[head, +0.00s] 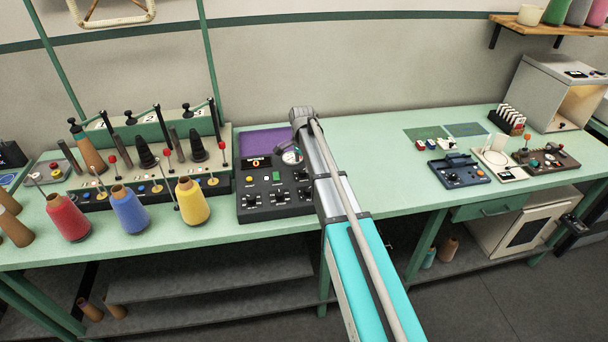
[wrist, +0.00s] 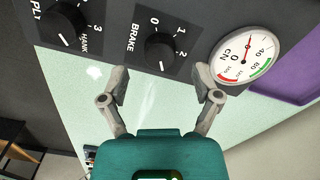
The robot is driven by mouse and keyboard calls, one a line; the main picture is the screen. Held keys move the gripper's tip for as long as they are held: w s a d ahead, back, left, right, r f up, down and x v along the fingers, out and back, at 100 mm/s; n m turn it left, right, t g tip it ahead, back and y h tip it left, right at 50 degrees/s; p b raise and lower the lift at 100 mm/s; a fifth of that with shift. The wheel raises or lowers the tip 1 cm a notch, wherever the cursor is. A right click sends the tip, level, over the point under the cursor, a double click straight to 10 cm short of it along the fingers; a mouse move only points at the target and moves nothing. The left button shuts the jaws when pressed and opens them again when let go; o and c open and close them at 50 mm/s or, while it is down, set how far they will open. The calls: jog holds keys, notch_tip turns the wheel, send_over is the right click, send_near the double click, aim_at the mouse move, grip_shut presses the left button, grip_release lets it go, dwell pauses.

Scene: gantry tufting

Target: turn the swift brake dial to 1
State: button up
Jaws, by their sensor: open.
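The brake dial (wrist: 160,50) is a round black knob on a dark panel in the wrist view, beside the word BRAKE and white marks 0, 1 and 2. Its pointer setting is hard to read; a small pale mark shows at its lower edge. My gripper (wrist: 163,80) is open and empty, its grey fingertips spread to either side just below the knob in the picture, apart from it. In the head view my arm reaches over the right side of the swift's black console (head: 243,207) and hides most of the gripper.
A round gauge (wrist: 246,51) sits close by the right fingertip. Another knob (wrist: 65,28) marked PLY lies to the left. A purple mat (head: 262,141) lies behind the console. Yarn cones such as the yellow one (head: 192,201) stand to its left.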

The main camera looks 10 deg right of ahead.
aim_at(302, 172)
jog(key=shift+f+b, duration=1.15)
jog(key=shift+f, duration=0.25)
jog(key=c, duration=1)
jog(key=shift+d, duration=0.35)
grip_shut()
jog(key=shift+a, duration=0.25)
